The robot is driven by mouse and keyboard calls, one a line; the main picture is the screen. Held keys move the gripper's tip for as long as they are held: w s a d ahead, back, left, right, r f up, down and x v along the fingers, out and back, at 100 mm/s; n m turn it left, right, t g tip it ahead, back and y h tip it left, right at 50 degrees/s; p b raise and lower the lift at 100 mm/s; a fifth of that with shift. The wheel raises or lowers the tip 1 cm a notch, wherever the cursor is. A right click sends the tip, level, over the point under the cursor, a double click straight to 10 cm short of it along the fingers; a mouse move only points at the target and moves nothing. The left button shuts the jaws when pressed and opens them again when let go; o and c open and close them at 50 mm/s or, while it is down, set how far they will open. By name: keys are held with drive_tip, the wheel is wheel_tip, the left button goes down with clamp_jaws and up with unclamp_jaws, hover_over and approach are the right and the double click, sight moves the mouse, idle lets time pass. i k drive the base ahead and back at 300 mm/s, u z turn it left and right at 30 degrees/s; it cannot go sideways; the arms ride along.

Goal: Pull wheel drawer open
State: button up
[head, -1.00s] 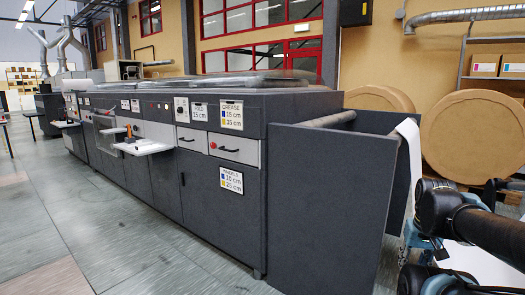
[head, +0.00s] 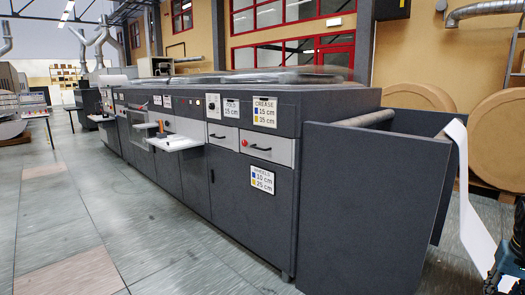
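A long dark grey machine runs from the centre into the back left. Near its right end are two light grey drawer fronts, a left one (head: 226,143) and a right one (head: 278,150), each with a black handle; both look closed. A label that seems to read "WHEELS" (head: 262,180) is on the dark panel (head: 232,205) below them, and "FOLD" (head: 231,108) and "CREASE" (head: 265,113) labels are above. Only a sliver of my arm shows at the lower right edge, well away from the drawers. I cannot make out my gripper's fingers.
A dark open-topped bay (head: 360,200) juts out at the machine's right end, with a roller and a white paper strip (head: 470,200) beside it. Large brown rolls (head: 500,130) stand behind. White trays (head: 177,142) stick out further left. The floor (head: 110,230) in front is clear.

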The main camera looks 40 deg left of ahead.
sight(274, 149)
drive_tip(key=i, duration=1)
drive_tip(key=u, duration=3.15)
